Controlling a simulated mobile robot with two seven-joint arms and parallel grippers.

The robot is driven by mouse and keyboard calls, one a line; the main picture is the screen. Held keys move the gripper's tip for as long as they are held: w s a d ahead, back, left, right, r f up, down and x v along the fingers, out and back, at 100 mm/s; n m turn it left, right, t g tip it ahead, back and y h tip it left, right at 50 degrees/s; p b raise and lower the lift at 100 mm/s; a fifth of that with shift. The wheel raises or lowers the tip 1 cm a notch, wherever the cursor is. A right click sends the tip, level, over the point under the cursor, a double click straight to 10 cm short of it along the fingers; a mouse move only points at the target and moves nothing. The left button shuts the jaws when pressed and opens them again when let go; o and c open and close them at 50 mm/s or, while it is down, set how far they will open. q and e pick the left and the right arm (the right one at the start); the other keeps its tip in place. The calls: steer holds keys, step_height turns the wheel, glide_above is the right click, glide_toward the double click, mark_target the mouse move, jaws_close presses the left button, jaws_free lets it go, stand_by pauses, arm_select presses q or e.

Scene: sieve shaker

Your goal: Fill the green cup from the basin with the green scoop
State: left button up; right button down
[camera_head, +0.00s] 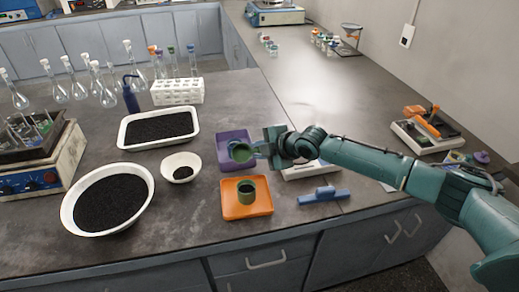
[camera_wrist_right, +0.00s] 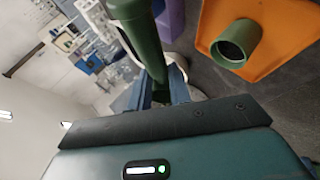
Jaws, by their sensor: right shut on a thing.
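The green scoop (camera_head: 240,152) is held by my right gripper (camera_head: 261,148) over the purple tray; its round mouth shows, and its contents are too small to tell. In the right wrist view the scoop's green handle (camera_wrist_right: 145,38) sits between the fingers of the shut gripper (camera_wrist_right: 163,92). The green cup (camera_head: 246,188) stands upright on the orange tray (camera_head: 230,210), just below and in front of the scoop, apart from it. The cup also shows in the right wrist view (camera_wrist_right: 236,44). The white round basin (camera_head: 70,212), holding black grains, is at the left. My left gripper is out of view.
A white bowl (camera_head: 190,158) with a few dark grains lies between basin and purple tray (camera_head: 229,136). A rectangular white tray (camera_head: 125,143) of black grains, a tube rack (camera_head: 178,92) and flasks stand behind. A blue brush-like object (camera_head: 324,196) lies right of the orange tray.

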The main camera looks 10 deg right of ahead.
steer(key=shift+w+r+g, duration=0.2)
steer(key=shift+r+g, duration=0.1)
steer(key=shift+g, duration=0.2)
steer(key=m+g, duration=0.1)
steer(key=g, duration=0.2)
steer(key=shift+w+r+h, duration=0.1)
steer(key=shift+w+h, duration=0.05)
steer(key=shift+h, duration=0.15)
steer(key=shift+w+r+m+g, duration=0.1)
steer(key=shift+r+m+g, duration=0.15)
steer(key=shift+g, duration=0.35)
steer(key=shift+a+m+g+b, duration=0.1)
steer(key=shift+m+g+b, duration=0.15)
steer(key=shift+g+b, duration=0.75)
steer(key=shift+r, duration=0.1)
